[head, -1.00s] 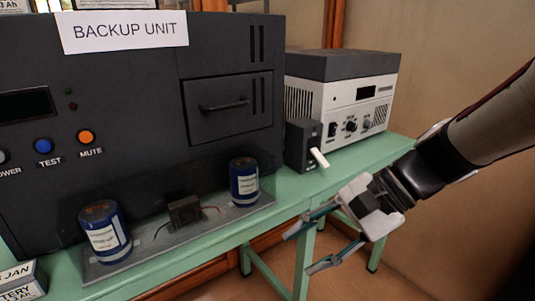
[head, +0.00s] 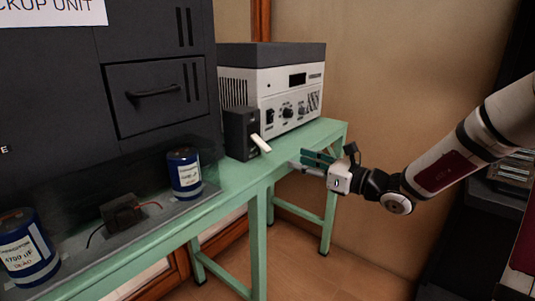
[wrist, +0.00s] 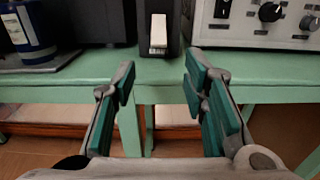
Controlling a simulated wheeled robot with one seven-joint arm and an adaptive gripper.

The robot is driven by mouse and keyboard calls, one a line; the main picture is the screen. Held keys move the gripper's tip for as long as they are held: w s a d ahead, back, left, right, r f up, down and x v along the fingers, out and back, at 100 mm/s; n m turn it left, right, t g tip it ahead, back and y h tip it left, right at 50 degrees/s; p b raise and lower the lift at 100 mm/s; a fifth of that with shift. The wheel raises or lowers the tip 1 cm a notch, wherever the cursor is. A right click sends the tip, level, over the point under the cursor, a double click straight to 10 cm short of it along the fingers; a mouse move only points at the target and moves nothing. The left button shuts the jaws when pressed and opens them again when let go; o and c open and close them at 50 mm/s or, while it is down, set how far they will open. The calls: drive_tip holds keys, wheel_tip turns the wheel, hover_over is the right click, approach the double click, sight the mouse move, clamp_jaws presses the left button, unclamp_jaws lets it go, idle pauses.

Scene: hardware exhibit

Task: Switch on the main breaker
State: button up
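The breaker is a small dark box (head: 239,133) on the green bench, with a pale lever (head: 261,143) sticking out from its front and slanting downward. In the wrist view the lever (wrist: 158,32) is at the top centre, on the dark box (wrist: 174,42). My gripper (head: 304,163) is in front of the bench edge, to the right of the lever and apart from it. In the wrist view my gripper (wrist: 160,76) is open and empty, its teal-padded fingers on either side of the lever's line. No label on the breaker is readable.
A grey-white instrument (head: 290,100) with knobs stands right of the breaker. The large black backup unit (head: 160,60) stands left. Blue cylinders, one here (head: 184,174), stand on a plate in front of it. The green bench edge (head: 222,196) lies below the lever. Floor in front is clear.

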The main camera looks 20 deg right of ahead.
sight(270, 151)
drive_tip(key=b+x, duration=0.3)
drive_tip(key=x, duration=0.9)
drive_tip(key=shift+s+b, duration=0.1)
drive_tip(key=shift+b, duration=0.2)
drive_tip(key=shift+c, duration=0.6)
clamp_jaws()
